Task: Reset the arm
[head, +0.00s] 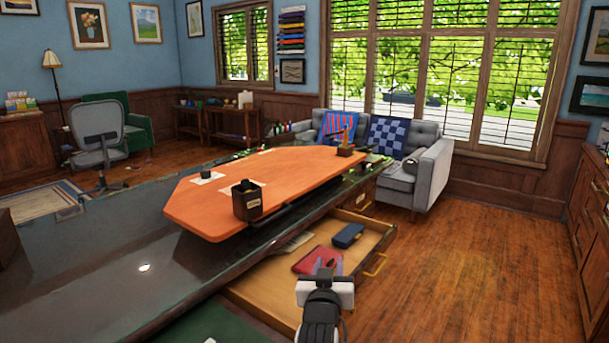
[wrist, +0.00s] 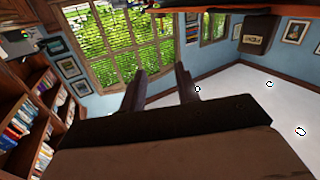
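My gripper (head: 328,266) is at the bottom middle of the head view, held above or in front of the open drawer (head: 262,297). Its two fingers stand apart with nothing between them. In the wrist view the two fingers (wrist: 161,84) also show a clear gap, with the window and wall behind. Part of my arm shows below the gripper at the bottom edge. The wrist picture is tilted.
The drawer holds a red item (head: 309,260) and a dark blue case (head: 348,235). An orange tabletop (head: 290,178) with a black holder (head: 246,203) lies above the dark desk (head: 100,262). A grey sofa (head: 431,170) stands behind. Wooden floor (head: 470,265) at right is clear.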

